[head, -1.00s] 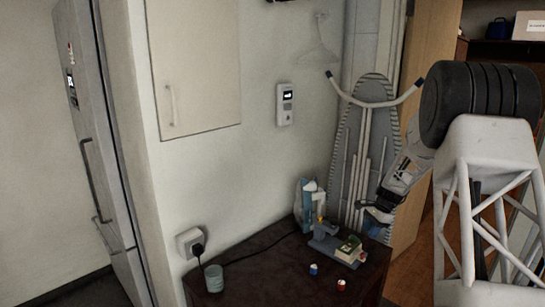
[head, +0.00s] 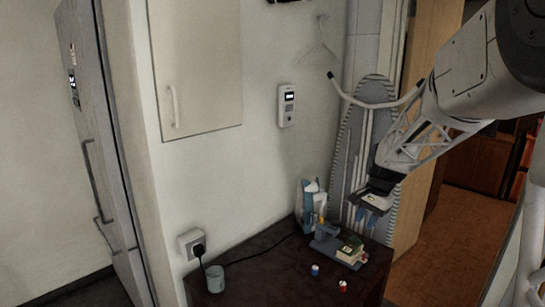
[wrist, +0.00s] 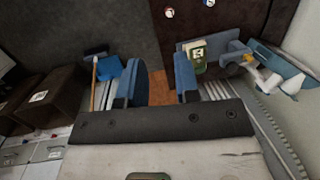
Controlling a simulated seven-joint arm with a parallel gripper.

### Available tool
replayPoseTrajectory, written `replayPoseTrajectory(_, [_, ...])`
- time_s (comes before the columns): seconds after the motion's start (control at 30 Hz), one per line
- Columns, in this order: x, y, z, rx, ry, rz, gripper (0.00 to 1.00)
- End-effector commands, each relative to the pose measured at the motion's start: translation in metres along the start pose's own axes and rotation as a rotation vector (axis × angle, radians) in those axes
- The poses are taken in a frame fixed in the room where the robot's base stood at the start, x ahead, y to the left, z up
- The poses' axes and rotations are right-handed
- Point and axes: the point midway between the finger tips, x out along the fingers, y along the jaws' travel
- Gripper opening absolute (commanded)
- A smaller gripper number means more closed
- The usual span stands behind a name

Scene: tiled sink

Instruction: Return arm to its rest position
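My gripper (head: 370,209) is in front of the ironing board's lower part, above the right end of the dark table. Its blue fingers stand apart in the wrist view (wrist: 159,80). Only floor shows between them, so it is open and empty. My arm reaches in from the upper right of the head view.
The dark table (head: 265,277) holds a sewing machine (head: 325,240), a cup (head: 215,279) and two small spools. The ironing board (head: 352,140) leans on the wall behind my gripper. Open floor (head: 450,230) lies to the right. Brown boxes (wrist: 50,98) show in the wrist view.

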Motion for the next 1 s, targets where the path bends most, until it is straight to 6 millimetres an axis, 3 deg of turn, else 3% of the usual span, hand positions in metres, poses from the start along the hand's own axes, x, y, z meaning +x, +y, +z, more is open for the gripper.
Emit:
replayPoseTrajectory(0.47, [-0.041,0.039,0.103,-0.218,0.079,0.016,0.30])
replayPoseTrajectory(1.0, [-0.059,0.099,0.209,-0.458,0.165,0.044,0.30])
